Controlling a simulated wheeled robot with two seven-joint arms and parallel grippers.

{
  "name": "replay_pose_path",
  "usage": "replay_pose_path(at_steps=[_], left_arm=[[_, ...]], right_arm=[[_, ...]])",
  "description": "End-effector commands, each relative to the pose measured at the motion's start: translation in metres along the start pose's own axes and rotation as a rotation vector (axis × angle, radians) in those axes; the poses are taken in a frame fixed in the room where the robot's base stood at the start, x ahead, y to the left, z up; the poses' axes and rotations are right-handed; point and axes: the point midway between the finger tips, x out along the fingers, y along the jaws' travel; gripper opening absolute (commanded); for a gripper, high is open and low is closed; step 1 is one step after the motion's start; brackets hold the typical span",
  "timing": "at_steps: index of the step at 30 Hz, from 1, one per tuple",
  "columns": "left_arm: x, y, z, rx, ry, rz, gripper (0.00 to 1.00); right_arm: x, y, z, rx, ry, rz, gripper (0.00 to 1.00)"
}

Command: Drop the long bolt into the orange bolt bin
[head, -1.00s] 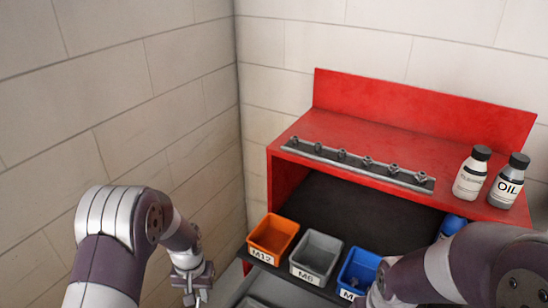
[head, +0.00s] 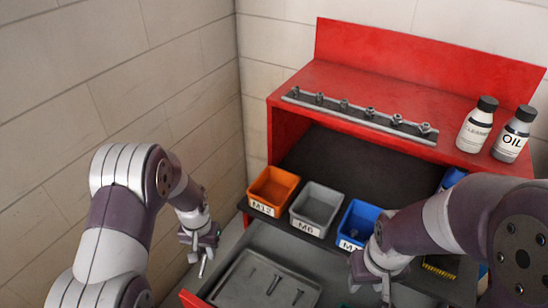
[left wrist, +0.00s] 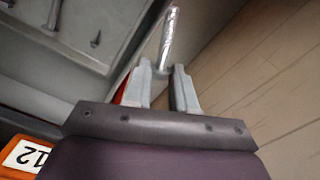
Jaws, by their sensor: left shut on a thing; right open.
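The long bolt (left wrist: 170,38) is a shiny metal shaft. My left gripper (left wrist: 163,72) is shut on it, and the bolt sticks out past the fingertips. In the head view my left gripper (head: 202,254) hangs left of the drawer, with the bolt (head: 202,268) pointing down. The orange bolt bin (head: 261,204), labelled M12, stands to the right of and behind this gripper, apart from it. Its labelled edge (left wrist: 12,168) shows at the lower left of the left wrist view. My right gripper (head: 385,292) is open at the bottom of the head view, partly cut off.
A grey M6 bin (head: 306,222) and a blue bin (head: 352,240) stand right of the orange one. Below is an open drawer with a grey tray (head: 238,292) holding several bolts. A red bench (head: 390,72) carries a bolt rail and two bottles (head: 512,140).

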Motion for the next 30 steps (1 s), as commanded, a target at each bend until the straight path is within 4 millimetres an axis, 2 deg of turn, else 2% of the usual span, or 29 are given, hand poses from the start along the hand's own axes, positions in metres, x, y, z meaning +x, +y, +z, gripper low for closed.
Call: replay_pose_path(at_steps=[1,5,8,15,21,24,27,30], left_arm=[[-0.014,0.006,-0.006,0.072,0.003,0.0,0.0],[-0.045,0.033,-0.028,0.41,0.003,-0.001,0.0],[-0.072,0.062,-0.046,0.739,0.003,-0.001,0.0],[-0.14,0.146,-0.078,1.602,0.003,-0.003,0.0],[-0.191,0.217,-0.086,2.277,0.001,-0.003,0.0],[-0.208,0.243,-0.086,2.529,0.001,-0.004,0.0],[-0.217,0.26,-0.084,2.697,0.0,-0.004,0.0],[-0.214,0.263,-0.085,2.779,-0.002,-0.002,0.0]], right_arm=[[-0.012,0.0,-0.002,0.0,0.0,0.0,0.43],[-0.039,0.0,-0.005,0.0,0.001,0.0,0.43],[-0.061,0.0,-0.007,0.0,0.001,0.0,0.43],[-0.115,0.0,-0.014,0.0,0.001,0.0,0.43],[-0.154,0.0,-0.018,0.0,0.001,0.0,0.43],[-0.167,0.0,-0.02,0.0,0.001,0.0,0.43],[-0.173,0.0,-0.021,0.0,0.0,0.0,0.43],[-0.169,0.0,-0.02,0.0,0.0,0.0,0.43]])
